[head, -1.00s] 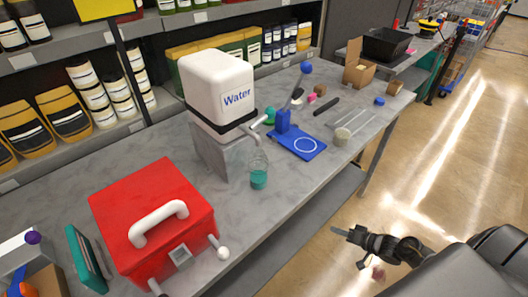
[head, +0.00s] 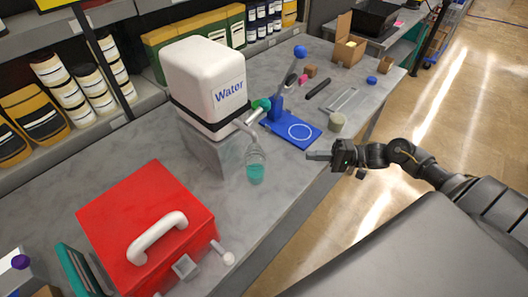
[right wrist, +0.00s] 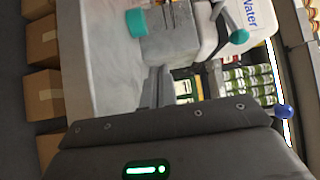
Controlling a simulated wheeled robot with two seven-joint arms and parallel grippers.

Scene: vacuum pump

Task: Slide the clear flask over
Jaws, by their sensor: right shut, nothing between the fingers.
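The clear flask (head: 256,168), with teal liquid in its lower part, stands on the grey bench just below the spout of the white water tank (head: 205,85). In the right wrist view the teal liquid of the flask (right wrist: 137,22) shows at the upper left, beyond the fingers. My right gripper (head: 309,156) is shut and empty. It is at the bench's front edge, to the right of the flask and apart from it, with its fingers pointing left. The right wrist view shows its fingers (right wrist: 156,88) together. My left gripper is not in view.
A red box (head: 145,215) with a white handle stands at the front left. A blue stand (head: 295,128) and a small beige jar (head: 336,122) are behind my right gripper. Bare bench lies between the flask and the front edge. Shelves line the back.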

